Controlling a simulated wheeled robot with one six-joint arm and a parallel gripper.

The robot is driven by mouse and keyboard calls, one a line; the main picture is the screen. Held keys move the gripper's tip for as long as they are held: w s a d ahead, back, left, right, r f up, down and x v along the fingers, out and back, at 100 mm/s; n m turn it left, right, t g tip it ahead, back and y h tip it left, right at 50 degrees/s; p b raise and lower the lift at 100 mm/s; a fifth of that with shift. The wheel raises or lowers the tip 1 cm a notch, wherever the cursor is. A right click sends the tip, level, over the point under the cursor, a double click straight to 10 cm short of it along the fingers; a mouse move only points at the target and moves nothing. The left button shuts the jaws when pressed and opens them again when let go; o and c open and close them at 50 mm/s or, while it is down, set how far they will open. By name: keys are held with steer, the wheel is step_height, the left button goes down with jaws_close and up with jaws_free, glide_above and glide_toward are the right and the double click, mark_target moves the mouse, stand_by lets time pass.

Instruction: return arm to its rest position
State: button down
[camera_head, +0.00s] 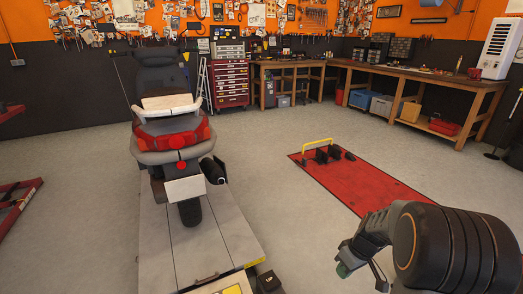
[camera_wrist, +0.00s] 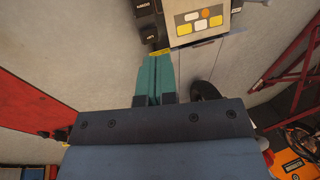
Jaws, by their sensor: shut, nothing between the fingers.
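My arm (camera_head: 440,245) reaches in from the lower right of the head view, bent, with its dark rounded joint nearest the camera. My gripper (camera_head: 343,269) hangs at the left end of it, over the grey floor, small and partly cut off by the view's angle. In the wrist view my gripper (camera_wrist: 154,72) shows two teal fingers pressed together, with nothing held between them. The fingertips point toward a pale panel with yellow and orange buttons (camera_wrist: 197,20); I cannot tell the gap between them.
A motorcycle (camera_head: 172,130) stands on a grey lift (camera_head: 195,245) left of my arm. A red lift (camera_head: 365,187) with a yellow bar lies flat beyond the arm. Workbenches (camera_head: 440,85) and a red tool chest (camera_head: 230,82) line the back. Open floor lies between the lifts.

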steer(key=s+a+r+m+t+h+p, duration=0.1)
steer(key=r+p, duration=0.4)
steer(key=r, duration=0.5)
steer(key=s+a+r+m+t+h+p, duration=0.1)
steer(key=s+a+r+p, duration=0.3)
steer(key=r, duration=0.7)
steer(key=s+a+r+m+t+h+p, duration=0.1)
steer(key=s+a+r+m+p, duration=0.2)
steer(key=s+r+p, duration=0.3)
step_height(320, 180, up, 5)
steer(key=shift+r+m+t+p, duration=0.2)
steer(key=shift+m+t+p, duration=0.1)
steer(key=shift+t, duration=0.1)
